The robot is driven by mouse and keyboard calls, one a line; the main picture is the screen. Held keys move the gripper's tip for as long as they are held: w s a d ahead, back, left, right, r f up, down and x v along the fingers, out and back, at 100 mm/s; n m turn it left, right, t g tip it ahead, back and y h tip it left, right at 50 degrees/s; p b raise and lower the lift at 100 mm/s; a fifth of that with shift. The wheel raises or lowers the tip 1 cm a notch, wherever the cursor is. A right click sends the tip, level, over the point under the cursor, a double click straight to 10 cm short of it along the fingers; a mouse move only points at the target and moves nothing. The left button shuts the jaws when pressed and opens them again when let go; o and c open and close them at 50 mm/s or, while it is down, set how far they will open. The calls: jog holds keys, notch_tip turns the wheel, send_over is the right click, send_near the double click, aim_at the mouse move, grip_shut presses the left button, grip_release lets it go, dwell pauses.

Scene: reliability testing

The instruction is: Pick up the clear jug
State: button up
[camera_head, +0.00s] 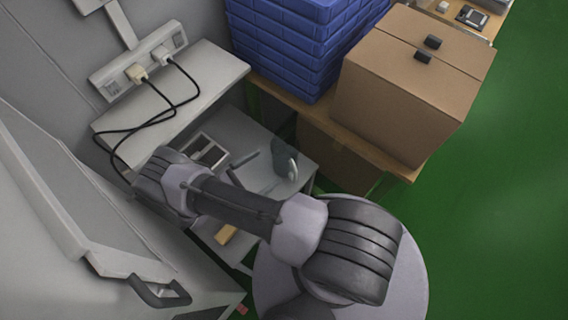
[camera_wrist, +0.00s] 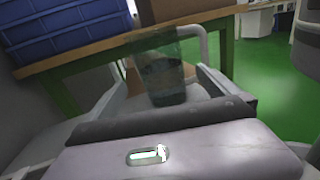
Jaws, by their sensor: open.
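The clear jug (camera_wrist: 164,72) shows in the wrist view as a see-through, dark-tinted upright vessel with a pale handle on its right. In the head view a dark, partly see-through shape on the grey bench, which looks like the jug (camera_head: 284,158), stands just right of my gripper (camera_head: 249,171). In the wrist view my gripper (camera_wrist: 162,82) is open, with one finger to each side of the jug's lower part. I cannot tell whether either finger touches it. My gripper body hides the jug's surroundings at the bottom.
A wooden-topped bench (camera_wrist: 50,66) behind carries blue crates (camera_head: 300,45) and a cardboard box (camera_head: 410,85). A power strip (camera_head: 138,70) with black cables is at the left. A small framed item (camera_head: 204,150) lies left of the gripper. Green floor (camera_head: 500,200) is clear at right.

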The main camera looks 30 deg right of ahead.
aim_at(295, 149)
jog(key=d, duration=0.7)
jog(key=d+b, duration=0.1)
jog(key=d, duration=0.3)
jog(key=shift+w+d+r, duration=0.1)
jog(key=shift+w+d, duration=0.15)
jog(key=shift+w, duration=0.15)
jog(key=c, duration=2.1)
jog(key=shift+o, duration=0.2)
jog(key=shift+r, duration=0.1)
